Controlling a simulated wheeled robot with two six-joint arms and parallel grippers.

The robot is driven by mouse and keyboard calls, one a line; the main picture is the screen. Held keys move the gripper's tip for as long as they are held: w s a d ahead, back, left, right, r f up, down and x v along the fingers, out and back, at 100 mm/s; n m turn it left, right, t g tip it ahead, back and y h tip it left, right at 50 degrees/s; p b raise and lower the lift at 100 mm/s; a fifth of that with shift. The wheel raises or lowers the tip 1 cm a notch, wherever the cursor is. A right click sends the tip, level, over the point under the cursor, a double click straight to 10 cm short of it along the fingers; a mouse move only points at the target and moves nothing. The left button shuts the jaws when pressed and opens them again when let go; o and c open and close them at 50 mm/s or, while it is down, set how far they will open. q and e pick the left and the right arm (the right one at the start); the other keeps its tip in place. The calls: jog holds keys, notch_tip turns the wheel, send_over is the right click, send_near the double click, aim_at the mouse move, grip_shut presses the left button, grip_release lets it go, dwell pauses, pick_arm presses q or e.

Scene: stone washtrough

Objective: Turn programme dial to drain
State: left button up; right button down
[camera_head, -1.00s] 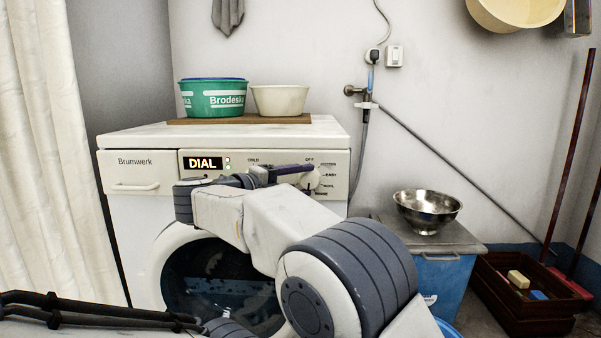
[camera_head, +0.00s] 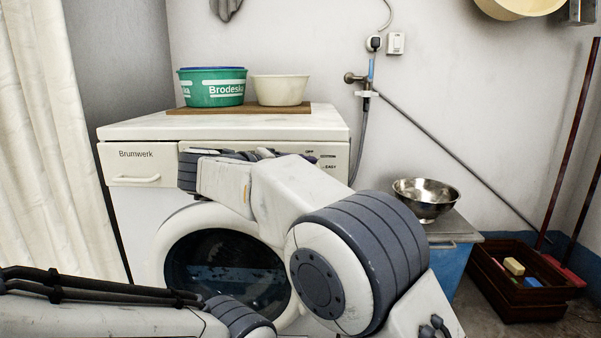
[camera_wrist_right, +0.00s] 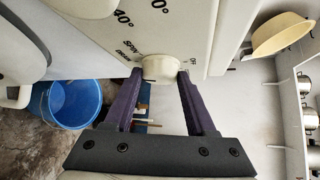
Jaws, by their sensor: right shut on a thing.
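The white washing machine (camera_head: 135,207) stands against the wall, with its control panel (camera_head: 341,160) along the top front. Its round cream programme dial (camera_wrist_right: 161,67) shows in the right wrist view, with printed programme words around it. My right gripper (camera_wrist_right: 160,75) is shut on the dial, one purple finger on each side. Which word the dial points at is not clear. My left arm lies at the lower left of the head view; its gripper is out of frame.
A green tub (camera_head: 212,87) and a cream bowl (camera_head: 280,90) stand on a board on top of the machine. To the right are a steel bowl (camera_head: 426,198) on a blue bin and a dark crate (camera_head: 520,284). A blue bucket (camera_wrist_right: 66,103) is on the floor.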

jog(key=shift+c, duration=1.1)
grip_release()
jog(key=p+v, duration=0.4)
jog(key=v, duration=0.6)
jog(key=shift+a+p, duration=0.15)
jog(key=shift+p, duration=0.2)
jog(key=shift+s, duration=0.1)
